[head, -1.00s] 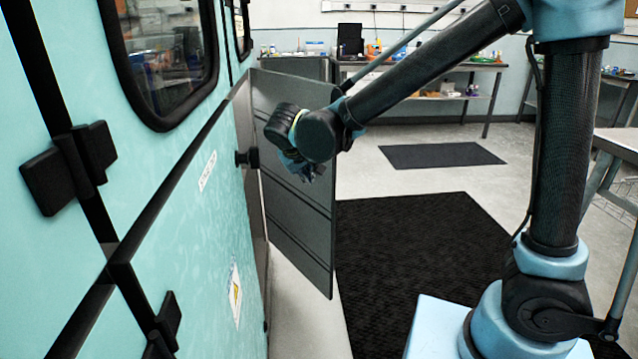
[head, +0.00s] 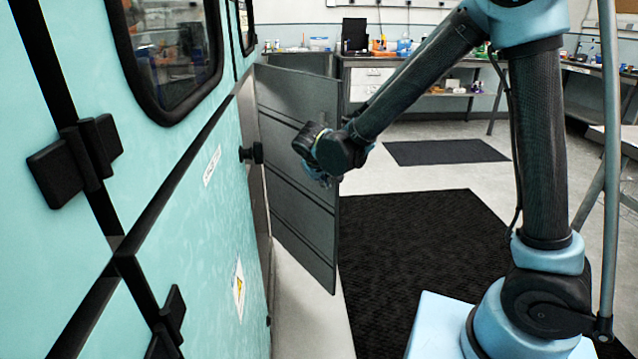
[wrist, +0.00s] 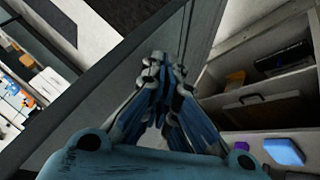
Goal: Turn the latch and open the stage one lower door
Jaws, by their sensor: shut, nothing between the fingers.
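A dark grey door (head: 290,165) stands swung out from the teal cabinet (head: 215,200) in the head view. A small black latch (head: 250,154) sticks out from the cabinet beside the door's hinge side. My gripper (head: 325,180) is near the door's outer part; whether it touches the door I cannot tell. In the wrist view my gripper (wrist: 162,75) has its fingers together and empty, close to the grey door panel (wrist: 120,90). The open compartment (wrist: 265,100) shows on the right, with a yellow piece, a blue block and a dark panel inside.
Black hinges (head: 75,160) and a window (head: 170,50) are on the cabinet's near side. A black mat (head: 420,260) lies on the floor, with a smaller mat (head: 445,152) farther back. Workbenches (head: 420,62) line the back wall. Floor near the door is clear.

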